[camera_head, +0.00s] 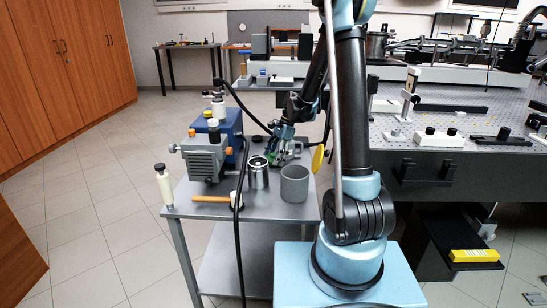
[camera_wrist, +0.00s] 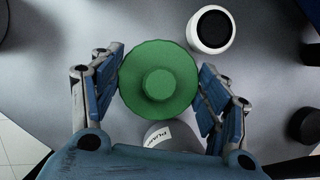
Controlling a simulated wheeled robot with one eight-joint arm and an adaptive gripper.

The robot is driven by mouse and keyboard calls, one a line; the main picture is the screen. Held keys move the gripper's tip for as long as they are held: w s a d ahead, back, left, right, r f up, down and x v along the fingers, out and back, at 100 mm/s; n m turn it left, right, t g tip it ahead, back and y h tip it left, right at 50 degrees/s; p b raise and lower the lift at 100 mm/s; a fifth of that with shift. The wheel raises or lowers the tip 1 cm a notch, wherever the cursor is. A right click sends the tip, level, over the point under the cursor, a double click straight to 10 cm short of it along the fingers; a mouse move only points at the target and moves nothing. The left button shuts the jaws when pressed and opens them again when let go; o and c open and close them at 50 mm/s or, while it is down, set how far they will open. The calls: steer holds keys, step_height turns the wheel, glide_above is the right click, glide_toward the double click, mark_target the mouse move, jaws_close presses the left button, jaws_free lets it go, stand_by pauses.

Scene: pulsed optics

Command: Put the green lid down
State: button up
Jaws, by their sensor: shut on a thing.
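The green lid (camera_wrist: 158,82) is round with a raised knob and sits between the two blue-padded fingers of my gripper (camera_wrist: 160,90) in the wrist view. My gripper is shut on it. In the head view my gripper (camera_head: 284,146) is over the back part of the grey cart top (camera_head: 218,206), and only a little green shows there. A pale labelled container (camera_wrist: 172,135) shows below the lid in the wrist view, partly hidden by the lid and gripper. I cannot tell how high the lid is above the cart top.
A white round container with a dark top (camera_wrist: 212,29) is close to the lid's upper right. On the cart are a metal can (camera_head: 258,174), a grey mug (camera_head: 295,184), a wooden-handled mallet (camera_head: 212,199), a grey pump (camera_head: 204,158) and a white bottle (camera_head: 164,186). A black cable hangs in front.

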steer(key=shift+f, duration=0.4)
steer(key=o, duration=1.8)
steer(key=shift+r, duration=0.6)
steer(key=v, duration=1.2)
